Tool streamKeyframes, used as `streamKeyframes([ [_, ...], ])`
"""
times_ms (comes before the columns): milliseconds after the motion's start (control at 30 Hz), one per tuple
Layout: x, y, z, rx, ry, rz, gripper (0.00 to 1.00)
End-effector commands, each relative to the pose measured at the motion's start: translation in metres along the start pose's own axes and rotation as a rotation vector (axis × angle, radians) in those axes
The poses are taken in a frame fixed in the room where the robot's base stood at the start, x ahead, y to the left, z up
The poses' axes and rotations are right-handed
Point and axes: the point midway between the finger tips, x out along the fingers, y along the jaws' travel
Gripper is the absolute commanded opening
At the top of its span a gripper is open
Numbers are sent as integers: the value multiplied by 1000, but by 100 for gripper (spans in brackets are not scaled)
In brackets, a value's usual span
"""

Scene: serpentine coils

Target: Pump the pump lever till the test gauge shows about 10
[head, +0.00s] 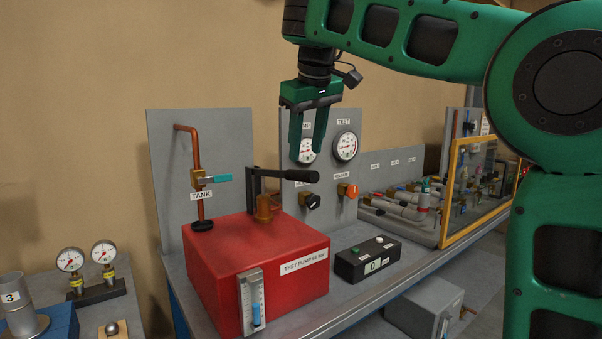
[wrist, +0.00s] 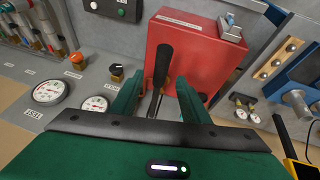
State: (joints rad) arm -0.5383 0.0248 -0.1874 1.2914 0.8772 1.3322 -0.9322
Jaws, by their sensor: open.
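The pump lever (head: 292,175) is a black-handled bar on the red test pump box (head: 215,275), lying roughly level and pointing right. My gripper (head: 307,157) is open and empty, fingers down, above the lever's handle. In the wrist view the lever (wrist: 162,62) shows between the fingers of my gripper (wrist: 158,92), apart from them as far as I can tell. The test gauge (head: 346,147) is a round white dial on the grey panel; it also shows in the wrist view (wrist: 48,92). Its needle is too small to read. My gripper partly covers the gauge beside it.
A black knob (head: 311,201) and an orange knob (head: 350,190) sit below the gauges. A copper pipe with a teal-handled tank valve (head: 220,178) rises behind the pump. A yellow-framed screen (head: 478,190) stands farther right.

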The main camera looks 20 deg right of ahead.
Motion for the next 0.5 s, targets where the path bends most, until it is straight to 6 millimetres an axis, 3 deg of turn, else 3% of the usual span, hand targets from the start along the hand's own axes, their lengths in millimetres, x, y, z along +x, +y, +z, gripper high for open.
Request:
streamKeyframes([
  [500,51,-2,0,0,-2,-2,42],
])
